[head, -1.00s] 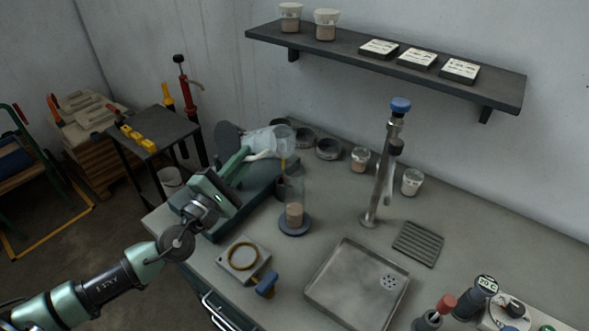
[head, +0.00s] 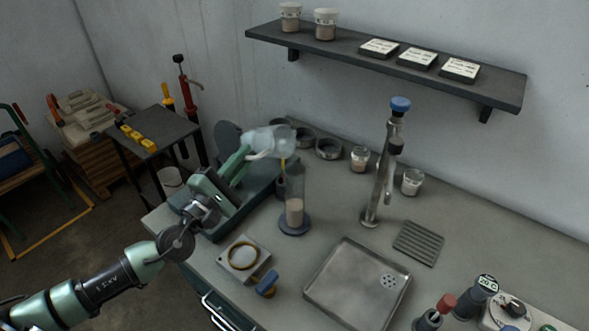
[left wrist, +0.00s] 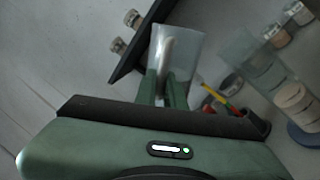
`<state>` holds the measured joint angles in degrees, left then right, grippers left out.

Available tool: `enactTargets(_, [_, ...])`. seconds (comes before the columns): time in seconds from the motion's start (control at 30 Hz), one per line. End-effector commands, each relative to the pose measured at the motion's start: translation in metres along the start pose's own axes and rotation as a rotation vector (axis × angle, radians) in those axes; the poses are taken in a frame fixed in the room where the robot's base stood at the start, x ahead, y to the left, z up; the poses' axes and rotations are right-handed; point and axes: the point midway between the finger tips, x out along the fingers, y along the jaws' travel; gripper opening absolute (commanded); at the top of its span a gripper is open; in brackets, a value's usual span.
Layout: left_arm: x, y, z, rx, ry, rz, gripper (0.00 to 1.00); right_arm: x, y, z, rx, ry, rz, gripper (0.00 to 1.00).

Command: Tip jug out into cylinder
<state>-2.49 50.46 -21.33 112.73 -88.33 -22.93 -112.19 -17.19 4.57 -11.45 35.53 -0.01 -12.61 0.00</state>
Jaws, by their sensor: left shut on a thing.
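My left gripper (head: 240,158) is shut on the handle of a clear jug (head: 270,140). The jug is tilted well over, with its mouth to the right, above the cylinder. A clear cylinder (head: 294,188) stands upright on a round blue base on the bench, with a pale brownish fill in its lower part. In the left wrist view the jug (left wrist: 178,52) shows beyond the gripper, and the cylinder (left wrist: 290,98) is at the right edge. I cannot tell how much is left in the jug. My right gripper is not in view.
A metal tap (head: 380,170), a sink tray (head: 357,285) and a ribbed mat (head: 419,243) are to the right of the cylinder. A small block with a yellow ring (head: 243,258) lies in front. A dark shelf (head: 390,64) hangs on the wall above.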

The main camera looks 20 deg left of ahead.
Motion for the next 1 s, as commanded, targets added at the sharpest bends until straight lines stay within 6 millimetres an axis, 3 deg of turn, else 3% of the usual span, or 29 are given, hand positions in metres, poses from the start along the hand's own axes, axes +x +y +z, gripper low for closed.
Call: enactTargets(1.0, [-0.0002, -0.0018, 0.0005, 0.064, -0.017, 0.013, 0.0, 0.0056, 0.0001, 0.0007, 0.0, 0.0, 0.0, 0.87])
